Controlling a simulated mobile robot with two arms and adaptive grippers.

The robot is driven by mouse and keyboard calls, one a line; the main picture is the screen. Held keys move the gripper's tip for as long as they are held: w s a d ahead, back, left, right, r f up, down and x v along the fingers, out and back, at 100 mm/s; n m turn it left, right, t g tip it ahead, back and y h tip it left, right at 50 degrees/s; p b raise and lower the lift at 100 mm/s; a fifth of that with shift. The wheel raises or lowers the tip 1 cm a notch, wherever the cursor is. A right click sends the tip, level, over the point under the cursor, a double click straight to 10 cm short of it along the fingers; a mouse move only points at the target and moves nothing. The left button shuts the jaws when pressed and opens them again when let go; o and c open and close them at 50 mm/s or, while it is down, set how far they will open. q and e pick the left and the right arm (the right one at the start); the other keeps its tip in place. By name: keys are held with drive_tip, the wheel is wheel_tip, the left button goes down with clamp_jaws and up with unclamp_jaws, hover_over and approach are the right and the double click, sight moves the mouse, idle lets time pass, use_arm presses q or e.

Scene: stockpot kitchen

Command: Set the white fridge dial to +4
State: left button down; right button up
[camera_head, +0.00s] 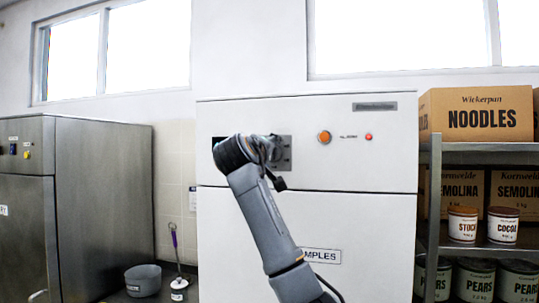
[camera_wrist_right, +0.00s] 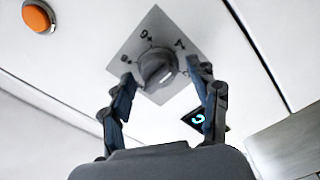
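The white fridge (camera_head: 350,230) stands in the middle of the head view. Its grey dial plate (camera_head: 286,143) is partly hidden there by my right gripper (camera_head: 270,150). In the right wrist view the round grey dial (camera_wrist_right: 157,68) sits on its plate with marks around it, seen upside down. My right gripper (camera_wrist_right: 160,74) is open, with one finger on each side of the dial. I cannot tell whether the fingers touch it. I cannot make out for certain which mark the dial points to. My left gripper is not in view.
An orange button (camera_head: 324,137) and a small red lamp (camera_head: 368,137) are right of the dial plate. A dark display with a lit cyan digit (camera_wrist_right: 197,119) is near the right finger. A shelf (camera_head: 485,155) with boxes stands right, a steel cabinet (camera_head: 100,200) left.

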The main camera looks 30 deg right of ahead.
drive_tip(key=v, duration=1.2)
idle(0.3)
